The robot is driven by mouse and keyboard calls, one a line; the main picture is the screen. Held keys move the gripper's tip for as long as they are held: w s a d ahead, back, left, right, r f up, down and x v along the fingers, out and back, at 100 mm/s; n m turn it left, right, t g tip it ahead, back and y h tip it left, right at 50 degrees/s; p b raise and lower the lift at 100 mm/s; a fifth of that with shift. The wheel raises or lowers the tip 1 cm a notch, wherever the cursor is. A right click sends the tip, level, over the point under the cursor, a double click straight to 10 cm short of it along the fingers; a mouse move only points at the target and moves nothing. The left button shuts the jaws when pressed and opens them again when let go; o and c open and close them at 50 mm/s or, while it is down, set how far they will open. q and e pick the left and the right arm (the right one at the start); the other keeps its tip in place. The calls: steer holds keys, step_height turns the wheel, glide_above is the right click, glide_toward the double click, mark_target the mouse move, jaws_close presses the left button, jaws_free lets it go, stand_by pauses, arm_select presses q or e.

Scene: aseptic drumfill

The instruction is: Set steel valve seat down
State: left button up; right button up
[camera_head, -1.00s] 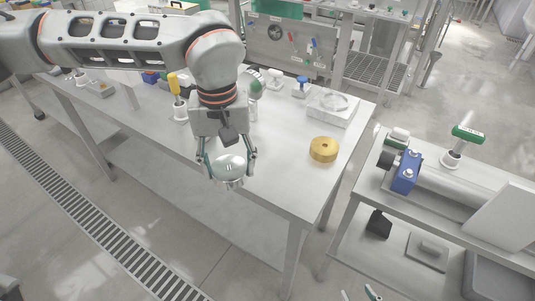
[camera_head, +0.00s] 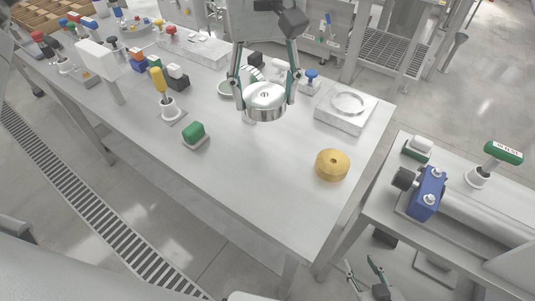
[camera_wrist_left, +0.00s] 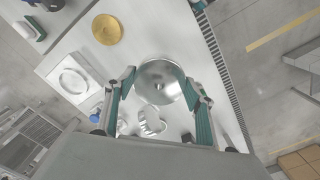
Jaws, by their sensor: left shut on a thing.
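The valve seat also shows between the fingers in the left wrist view (camera_wrist_left: 158,78). A pale block with a round recess (camera_head: 338,122) stands to its right; it shows in the wrist view too (camera_wrist_left: 63,88). My right gripper (camera_head: 362,264) is open and empty at the bottom, beyond the table edge.
A gold disc (camera_head: 332,165) lies near the table's right edge. A green block (camera_head: 194,132), a yellow-handled tool (camera_head: 158,82) and a blue knob (camera_head: 311,77) stand around. The table (camera_head: 265,190) is clear in front. A blue-clamped machine (camera_head: 426,192) is at right.

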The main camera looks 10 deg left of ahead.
arm_select(q)
step_height(320, 180, down, 6)
glide_above(265, 168)
step_height(265, 168, down, 8)
steer(key=shift+r+b, duration=0.15)
steer(key=shift+b, duration=0.3)
steer(key=shift+f, duration=2.4)
arm_select(e)
steer(key=shift+s+d+f, duration=0.15)
steer(key=shift+s+f, duration=0.05)
steer(key=shift+f, duration=0.35)
arm_select(q)
steer(key=shift+f, duration=0.2)
arm_select(e)
steer(key=shift+f, duration=0.1)
arm_select(q)
steer(key=o, duration=1.6)
steer(key=shift+s, duration=0.1)
steer(key=shift+r, duration=0.1)
